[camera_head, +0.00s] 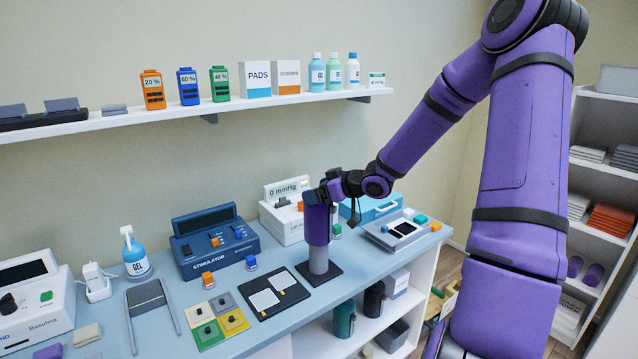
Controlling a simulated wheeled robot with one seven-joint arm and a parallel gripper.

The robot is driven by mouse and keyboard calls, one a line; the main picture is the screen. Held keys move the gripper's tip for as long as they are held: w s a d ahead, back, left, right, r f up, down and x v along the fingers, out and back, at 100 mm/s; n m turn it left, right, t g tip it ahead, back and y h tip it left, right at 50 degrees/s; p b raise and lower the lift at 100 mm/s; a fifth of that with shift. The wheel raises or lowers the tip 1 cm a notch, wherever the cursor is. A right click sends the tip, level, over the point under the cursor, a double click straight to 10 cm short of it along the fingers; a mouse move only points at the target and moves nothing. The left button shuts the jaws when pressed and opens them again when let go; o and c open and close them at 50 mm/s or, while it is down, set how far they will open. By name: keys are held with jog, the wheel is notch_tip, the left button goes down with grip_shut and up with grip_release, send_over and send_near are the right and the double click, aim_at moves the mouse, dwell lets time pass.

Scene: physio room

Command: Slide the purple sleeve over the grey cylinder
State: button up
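The purple sleeve (317,225) is upright at the right part of the blue-grey counter. The grey cylinder (319,262) stands on a dark square base (319,274), and its lower part shows below the sleeve. The sleeve is in line with the cylinder and looks to be around its upper part, with its lower edge above the base. My gripper (321,194) is at the sleeve's upper end, from the right and behind. Its fingers are small and partly hidden, so I cannot tell whether they are closed on the sleeve.
A blue stimulator (215,244) stands to the left, and a white mmHg device (283,222) behind. A black tray (266,306) with white pads lies left of the base. A shelf (180,112) runs above.

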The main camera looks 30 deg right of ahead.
jog(key=shift+f, duration=4.8)
jog(key=shift+s, duration=0.15)
jog(key=shift+f, duration=0.4)
jog(key=o, duration=1.1)
jog(key=shift+s, duration=0.1)
jog(key=v, duration=1)
jog(key=shift+s+r, duration=0.25)
